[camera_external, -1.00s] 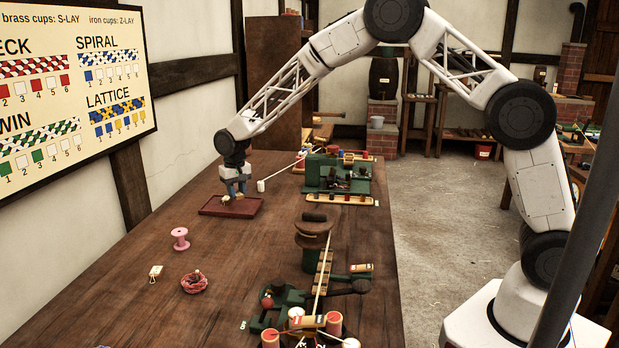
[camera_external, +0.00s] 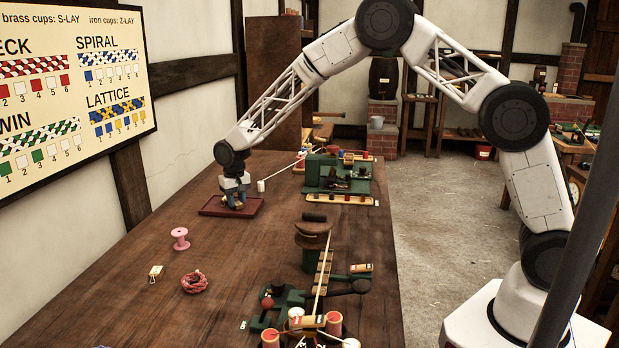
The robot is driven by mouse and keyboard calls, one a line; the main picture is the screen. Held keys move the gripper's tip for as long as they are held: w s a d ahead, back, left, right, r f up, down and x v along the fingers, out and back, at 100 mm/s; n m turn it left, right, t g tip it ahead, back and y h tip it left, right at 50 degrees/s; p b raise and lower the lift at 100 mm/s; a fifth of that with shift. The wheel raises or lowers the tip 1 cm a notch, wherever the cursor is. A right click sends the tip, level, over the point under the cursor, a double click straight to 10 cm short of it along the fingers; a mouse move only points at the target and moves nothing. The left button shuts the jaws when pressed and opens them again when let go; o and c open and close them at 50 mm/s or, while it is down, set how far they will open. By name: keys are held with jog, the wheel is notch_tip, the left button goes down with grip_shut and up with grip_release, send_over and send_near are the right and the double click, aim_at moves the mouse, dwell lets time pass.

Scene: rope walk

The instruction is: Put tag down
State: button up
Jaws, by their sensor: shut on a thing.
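My gripper (camera_external: 236,203) is low over the dark red tray (camera_external: 213,210) on the far left part of the bench, its fingertips down at the tray floor. It is shut on the tag, which is too small and too covered by the fingers to make out clearly. I cannot tell whether the tag touches the tray.
A pink spool (camera_external: 180,238) and a coil of red rope (camera_external: 194,282) stand nearer on the bench. A green machine (camera_external: 337,174) is to the right of the tray, with a white block (camera_external: 261,186) between. Bare wood lies in front of the tray.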

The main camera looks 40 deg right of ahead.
aim_at(237, 202)
jog(key=shift+f, duration=0.1)
jog(key=o, duration=0.9)
notch_tip(237, 202, up, 12)
dwell(0.6)
dwell(0.8)
